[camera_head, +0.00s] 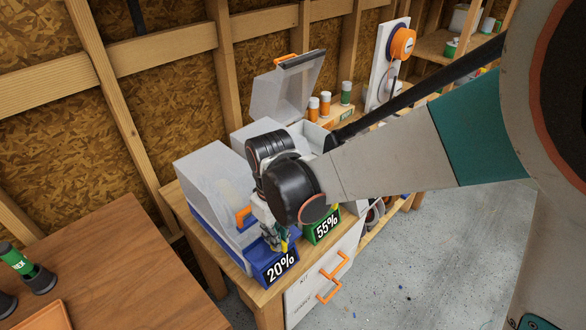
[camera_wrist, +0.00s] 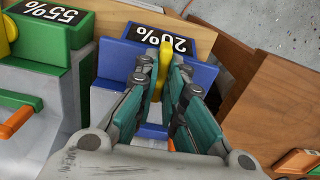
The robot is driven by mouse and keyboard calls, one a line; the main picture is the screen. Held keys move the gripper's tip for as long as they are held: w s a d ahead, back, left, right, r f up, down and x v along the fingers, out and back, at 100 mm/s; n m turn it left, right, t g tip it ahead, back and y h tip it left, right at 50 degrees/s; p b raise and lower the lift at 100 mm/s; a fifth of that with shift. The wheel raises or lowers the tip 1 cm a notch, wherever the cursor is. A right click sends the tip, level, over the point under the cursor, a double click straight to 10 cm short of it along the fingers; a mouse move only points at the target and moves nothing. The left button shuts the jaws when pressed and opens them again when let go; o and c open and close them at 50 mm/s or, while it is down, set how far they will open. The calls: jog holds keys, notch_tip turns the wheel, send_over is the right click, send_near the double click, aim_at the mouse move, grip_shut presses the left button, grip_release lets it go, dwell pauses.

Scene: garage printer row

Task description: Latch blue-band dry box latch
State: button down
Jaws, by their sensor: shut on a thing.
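The blue-band dry box has a cloudy lid (camera_head: 205,180), which looks down, and a blue front with a 20% label (camera_head: 281,267). The label also shows upside down in the wrist view (camera_wrist: 160,39). A yellow latch (camera_wrist: 165,62) stands up at the blue front. My gripper (camera_wrist: 167,75) is shut on this latch, with a finger on each side. In the head view my gripper (camera_head: 277,238) reaches down at the box front, and my wrist hides part of the box. An orange handle (camera_head: 243,216) shows behind the fingers.
A green-band box with a 55% label (camera_head: 326,227) stands close beside it, with its own yellow part (camera_wrist: 6,35). Farther back, a lid (camera_head: 287,85) stands open. A wooden table (camera_head: 120,275) is at the lower left.

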jog(key=shift+m, duration=0.3)
jog(key=c, duration=2)
grip_release()
jog(key=shift+o, duration=0.2)
